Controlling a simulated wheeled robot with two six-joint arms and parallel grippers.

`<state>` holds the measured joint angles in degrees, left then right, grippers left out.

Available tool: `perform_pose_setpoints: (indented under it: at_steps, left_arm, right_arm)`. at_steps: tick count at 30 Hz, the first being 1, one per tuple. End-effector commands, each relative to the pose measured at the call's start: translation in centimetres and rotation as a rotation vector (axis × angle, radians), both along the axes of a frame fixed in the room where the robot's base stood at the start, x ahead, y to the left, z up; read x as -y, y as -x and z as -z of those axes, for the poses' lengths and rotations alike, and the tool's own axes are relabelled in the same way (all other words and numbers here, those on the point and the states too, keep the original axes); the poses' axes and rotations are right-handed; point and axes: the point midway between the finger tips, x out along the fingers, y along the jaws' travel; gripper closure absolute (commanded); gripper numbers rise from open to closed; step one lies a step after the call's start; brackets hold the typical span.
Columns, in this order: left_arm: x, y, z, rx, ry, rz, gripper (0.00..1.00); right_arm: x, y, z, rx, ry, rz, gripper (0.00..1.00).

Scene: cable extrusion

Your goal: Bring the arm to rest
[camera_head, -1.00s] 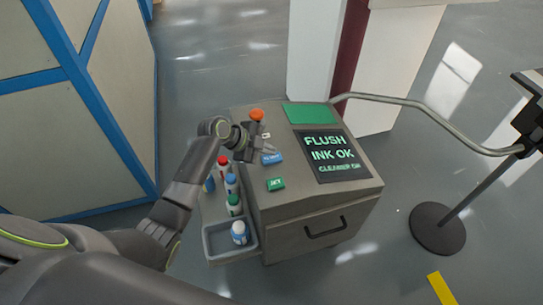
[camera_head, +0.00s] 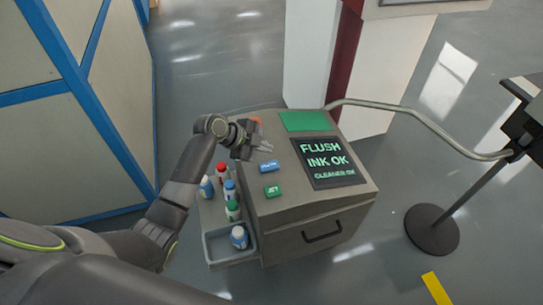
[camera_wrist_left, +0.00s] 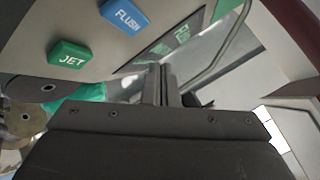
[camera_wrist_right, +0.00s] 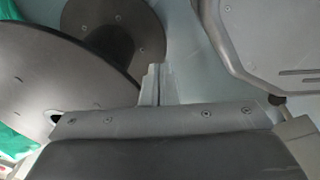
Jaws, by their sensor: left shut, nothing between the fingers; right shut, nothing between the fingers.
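My left gripper (camera_head: 266,149) is shut and empty above the back left of the grey console's top (camera_head: 295,205). In the left wrist view its closed fingers (camera_wrist_left: 162,84) point past the blue FLUSH button (camera_wrist_left: 125,15) and the green JET button (camera_wrist_left: 70,61). In the head view, the blue button (camera_head: 268,166) and green button (camera_head: 272,191) lie just in front of the gripper, apart from it. My right gripper (camera_wrist_right: 152,86) is shut and empty; it shows only in its own wrist view. The console screen (camera_head: 328,162) reads FLUSH, INK OK, CLEANER OK.
A side tray (camera_head: 213,246) on the console's left holds several capped bottles. An orange knob (camera_head: 256,121) is partly hidden behind the left gripper. A bent metal pipe (camera_head: 425,119) runs right to a black stand (camera_head: 432,228). A blue-framed panel (camera_head: 75,120) stands at left.

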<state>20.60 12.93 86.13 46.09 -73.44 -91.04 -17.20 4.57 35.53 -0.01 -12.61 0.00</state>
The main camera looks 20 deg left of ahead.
Motion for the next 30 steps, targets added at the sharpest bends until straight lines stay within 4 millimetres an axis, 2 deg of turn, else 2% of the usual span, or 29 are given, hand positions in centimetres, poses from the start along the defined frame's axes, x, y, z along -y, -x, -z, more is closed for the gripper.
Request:
perform_pose_setpoints:
  at_steps: [7, 11, 14, 20, 24, 27, 30]
  left_arm:
    - [0.0, 0.2, 0.1, -0.004, -0.001, -0.004, 1.0]
    - [-0.6, 2.2, 1.5, -0.062, 0.0, -0.068, 1.0]
    - [-1.6, 5.8, 3.3, -0.155, 0.0, -0.19, 1.0]
    - [-4.6, 15.3, 6.0, -0.357, 0.005, -0.569, 1.0]
    - [-6.9, 21.9, 6.1, -0.457, 0.021, -0.869, 1.0]
    - [-8.2, 25.5, 5.7, -0.495, 0.037, -1.05, 1.0]
    - [-9.2, 28.4, 5.0, -0.516, 0.055, -1.197, 1.0]
  right_arm:
    - [0.0, 0.0, 0.0, 0.0, 0.0, 0.0, 1.0]
    - [0.0, 0.0, 0.0, 0.0, 0.0, 0.0, 1.0]
    - [0.0, 0.0, 0.0, 0.0, 0.0, 0.0, 1.0]
    - [0.0, 0.0, 0.0, 0.0, 0.0, 0.0, 1.0]
    - [0.0, 0.0, 0.0, 0.0, 0.0, 0.0, 1.0]
    - [0.0, 0.0, 0.0, 0.0, 0.0, 0.0, 1.0]
    - [0.0, 0.0, 0.0, 0.0, 0.0, 0.0, 1.0]
